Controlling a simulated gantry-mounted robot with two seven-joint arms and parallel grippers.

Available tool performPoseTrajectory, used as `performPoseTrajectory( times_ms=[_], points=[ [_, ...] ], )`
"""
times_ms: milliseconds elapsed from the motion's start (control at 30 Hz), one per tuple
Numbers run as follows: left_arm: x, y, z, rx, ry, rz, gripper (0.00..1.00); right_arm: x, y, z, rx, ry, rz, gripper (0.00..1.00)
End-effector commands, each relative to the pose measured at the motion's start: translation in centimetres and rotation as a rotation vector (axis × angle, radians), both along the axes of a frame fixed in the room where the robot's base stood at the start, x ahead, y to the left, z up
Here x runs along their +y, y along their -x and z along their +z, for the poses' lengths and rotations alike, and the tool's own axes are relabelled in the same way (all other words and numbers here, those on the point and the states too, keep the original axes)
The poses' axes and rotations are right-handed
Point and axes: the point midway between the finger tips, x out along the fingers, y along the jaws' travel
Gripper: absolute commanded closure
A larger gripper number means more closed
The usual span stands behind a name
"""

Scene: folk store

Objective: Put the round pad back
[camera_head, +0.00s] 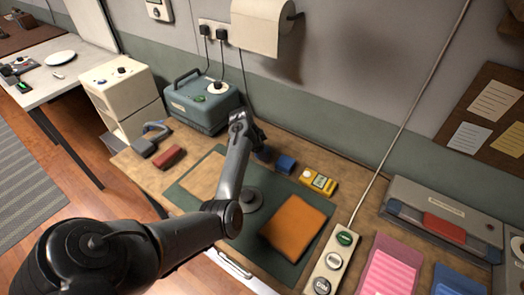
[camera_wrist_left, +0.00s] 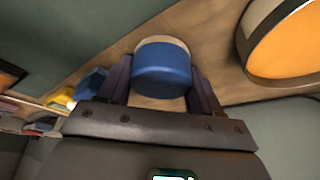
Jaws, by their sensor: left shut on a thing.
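My left gripper (camera_head: 262,148) is at the back of the worktable, beside the grey-blue case. In the left wrist view its two dark fingers (camera_wrist_left: 160,90) are shut on a round blue pad (camera_wrist_left: 162,72) with a pale, cream-coloured edge. The pad sits between the fingers, above or on the brown tabletop; I cannot tell if it touches. In the head view only a bit of blue (camera_head: 263,154) shows at the fingers, and the arm hides the rest. My right gripper is not in view.
A blue block (camera_head: 286,164) and a yellow box (camera_head: 318,183) stand to the right. A green mat (camera_head: 190,192) carries an orange pad (camera_head: 293,226). A grey-blue case (camera_head: 200,102) stands left.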

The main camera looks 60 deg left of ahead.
Motion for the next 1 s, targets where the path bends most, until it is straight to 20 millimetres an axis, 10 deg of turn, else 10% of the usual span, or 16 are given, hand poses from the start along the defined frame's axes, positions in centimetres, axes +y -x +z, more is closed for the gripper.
performPoseTrajectory(
  times_ms=[133,167,333,733,1000],
  points=[
    [0.0,0.0,-0.3,0.000,0.000,-0.001,0.64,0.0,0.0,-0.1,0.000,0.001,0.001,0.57],
    [0.0,0.0,-0.3,0.000,0.000,-0.001,0.34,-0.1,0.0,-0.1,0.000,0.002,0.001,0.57],
    [0.0,0.0,-0.3,0.000,0.000,-0.001,0.10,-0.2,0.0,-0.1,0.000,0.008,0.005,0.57],
    [0.0,0.1,0.4,0.000,-0.001,0.000,0.10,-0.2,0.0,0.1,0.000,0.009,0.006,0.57],
    [0.6,1.5,4.2,-0.002,-0.003,0.000,0.10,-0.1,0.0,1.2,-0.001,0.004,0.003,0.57]
  ],
)
